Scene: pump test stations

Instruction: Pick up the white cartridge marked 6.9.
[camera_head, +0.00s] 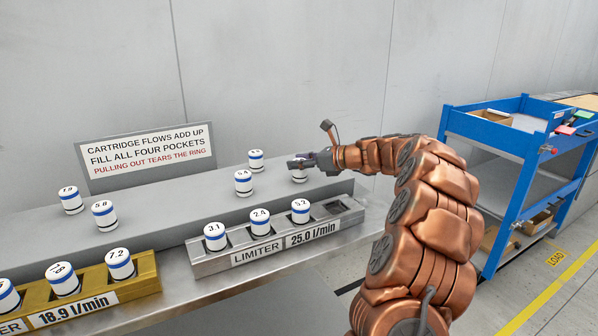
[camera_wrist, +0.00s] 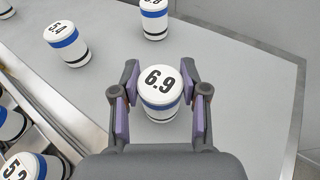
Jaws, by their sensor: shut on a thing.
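The white cartridge marked 6.9 (camera_wrist: 160,88) has a blue band and stands between my two fingers in the wrist view. My gripper (camera_wrist: 160,100) is shut on it, with a purple pad against each side. In the head view my gripper (camera_head: 301,163) is at the right part of the grey shelf, and only part of the cartridge (camera_head: 299,176) shows below the fingers. I cannot tell whether the cartridge is still resting on the shelf or just clear of it.
The cartridge marked 5.4 (camera_head: 243,183) and another (camera_head: 256,161) stand to the left on the shelf (camera_head: 200,210). The grey limiter rack (camera_head: 270,250) holds cartridges 3.1, 2.4 and 5.2, with an empty pocket at its right end. A brass rack (camera_head: 148,275) stands front left. A blue cart (camera_head: 505,150) is at right.

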